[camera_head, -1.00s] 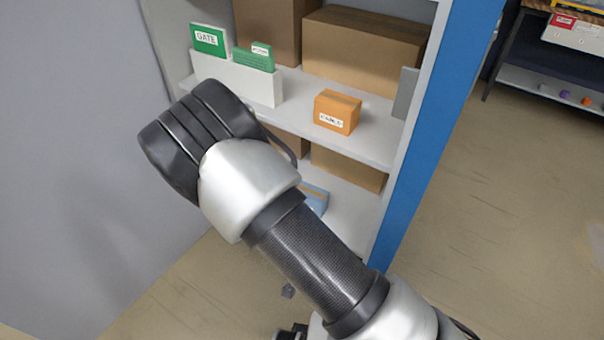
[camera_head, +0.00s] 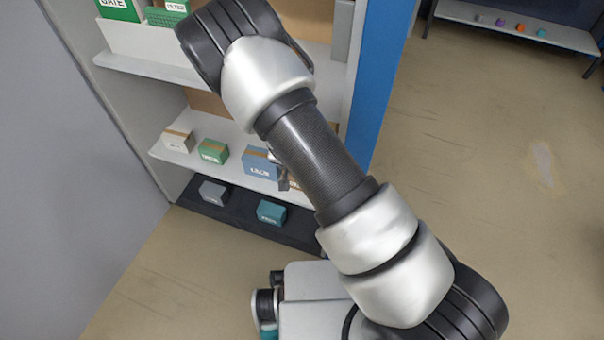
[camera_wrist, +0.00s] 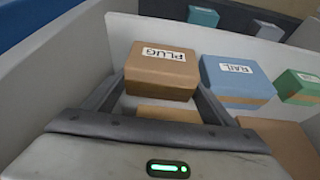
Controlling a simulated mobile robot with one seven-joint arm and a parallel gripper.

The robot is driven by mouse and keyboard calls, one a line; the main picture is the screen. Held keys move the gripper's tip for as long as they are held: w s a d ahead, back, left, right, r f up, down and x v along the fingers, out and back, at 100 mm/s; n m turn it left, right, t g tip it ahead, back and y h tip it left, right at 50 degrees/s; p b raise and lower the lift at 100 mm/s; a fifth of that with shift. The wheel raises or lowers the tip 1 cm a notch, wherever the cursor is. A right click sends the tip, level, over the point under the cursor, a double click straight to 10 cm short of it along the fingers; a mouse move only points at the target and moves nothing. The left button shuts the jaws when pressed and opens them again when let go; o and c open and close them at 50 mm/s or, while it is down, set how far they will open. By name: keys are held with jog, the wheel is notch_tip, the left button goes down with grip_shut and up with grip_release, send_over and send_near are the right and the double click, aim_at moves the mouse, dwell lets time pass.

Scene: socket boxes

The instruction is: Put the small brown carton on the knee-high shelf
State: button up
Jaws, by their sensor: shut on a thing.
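In the wrist view, my gripper (camera_wrist: 161,88) is shut on a small brown carton (camera_wrist: 160,75) marked PLUG, held between its two fingers. Its label shows upside down. In the head view, my arm hides most of my gripper (camera_head: 283,179) and the carton; only a bit of brown shows beside the arm. The gripper is at the right part of a low white shelf (camera_head: 172,143), beside a blue carton (camera_head: 260,162). I cannot tell whether the held carton touches the shelf.
The blue carton (camera_wrist: 237,82) and a green carton (camera_wrist: 299,87) stand close beside the held one. A pale carton (camera_head: 178,141) is at the shelf's left. Below, a dark bottom shelf (camera_head: 240,206) holds grey (camera_head: 213,193) and teal (camera_head: 271,212) cartons. A blue upright (camera_head: 380,85) edges the rack.

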jog(key=shift+w+d, duration=0.35)
jog(key=shift+w, duration=0.55)
jog(key=shift+f+b, duration=0.8)
jog(key=shift+f, duration=0.95)
jog(key=shift+f, duration=0.1)
jog(key=o, duration=1.2)
jog(key=shift+c, duration=0.2)
jog(key=p+v, duration=0.3)
jog(key=v, duration=0.9)
